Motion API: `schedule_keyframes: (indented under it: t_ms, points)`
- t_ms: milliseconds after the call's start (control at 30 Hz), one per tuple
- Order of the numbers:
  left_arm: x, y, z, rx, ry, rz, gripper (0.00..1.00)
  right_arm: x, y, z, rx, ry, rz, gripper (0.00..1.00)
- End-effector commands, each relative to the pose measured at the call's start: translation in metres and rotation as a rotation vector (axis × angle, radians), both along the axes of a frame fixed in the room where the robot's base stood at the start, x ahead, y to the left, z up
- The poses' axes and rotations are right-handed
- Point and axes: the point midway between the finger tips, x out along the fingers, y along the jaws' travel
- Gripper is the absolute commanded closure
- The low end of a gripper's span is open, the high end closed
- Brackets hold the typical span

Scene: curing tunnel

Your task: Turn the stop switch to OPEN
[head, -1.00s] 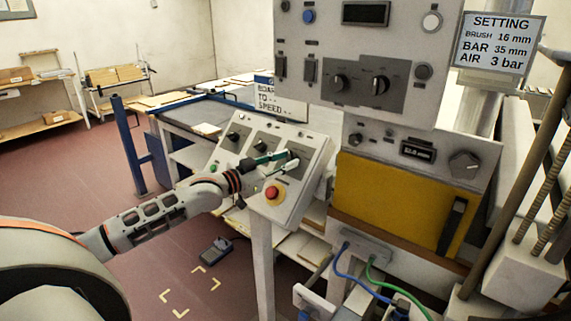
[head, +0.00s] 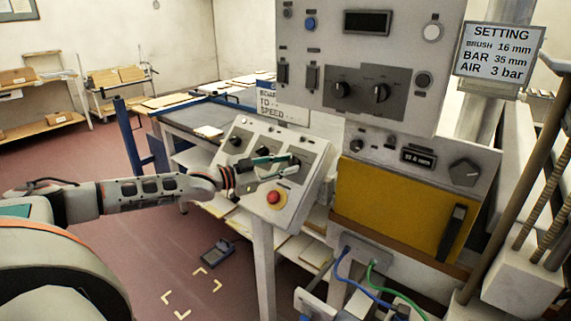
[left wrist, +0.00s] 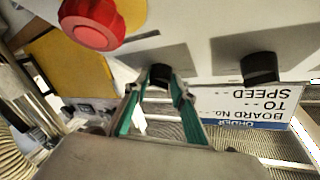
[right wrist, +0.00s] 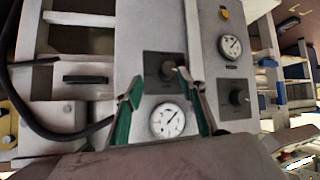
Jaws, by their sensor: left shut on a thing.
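A slanted grey control box (head: 244,190) stands on a post in the head view, with several black knobs and a red push button (head: 274,197) on yellow. My left gripper (head: 292,163) is at the box's right-hand black knob (head: 295,162). In the left wrist view the green-sided fingers (left wrist: 161,84) are closed on this black knob (left wrist: 160,74). Its label and pointer are too hidden to read, so I cannot tell its setting. In the right wrist view my right gripper (right wrist: 165,95) is open, facing a panel with black knobs (right wrist: 168,68) and a round gauge (right wrist: 170,121).
A tall panel (head: 345,110) with knobs and a display rises behind the box. A yellow door (head: 385,205) is to the right, below a small display (head: 418,158). A settings sign (head: 498,55) hangs at upper right. Blue and green hoses (head: 360,280) run below.

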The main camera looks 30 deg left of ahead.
Motion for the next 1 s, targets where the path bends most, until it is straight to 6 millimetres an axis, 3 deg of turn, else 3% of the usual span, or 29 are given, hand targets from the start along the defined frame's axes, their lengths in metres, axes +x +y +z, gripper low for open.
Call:
schedule_keyframes:
  t_ms: [400, 433, 500, 1000]
  points:
    - [0.0003, 0.0001, 0.0010, 0.002, -0.002, -0.002, 0.97, 0.0006, -0.0001, 0.0020, 0.002, -0.003, -0.003, 0.60]
    - [0.0003, 0.0001, 0.0010, 0.002, -0.002, -0.002, 0.73, 0.0007, -0.0001, 0.0022, 0.002, -0.003, -0.003, 0.60]
    - [0.0003, 0.0000, 0.0010, 0.002, -0.002, -0.002, 0.59, 0.0009, 0.0000, 0.0025, 0.002, -0.003, -0.003, 0.60]
    - [-0.0075, 0.0043, -0.0011, 0.003, 0.002, -0.001, 0.59, 0.0006, 0.0001, 0.0033, 0.003, -0.004, -0.005, 0.60]
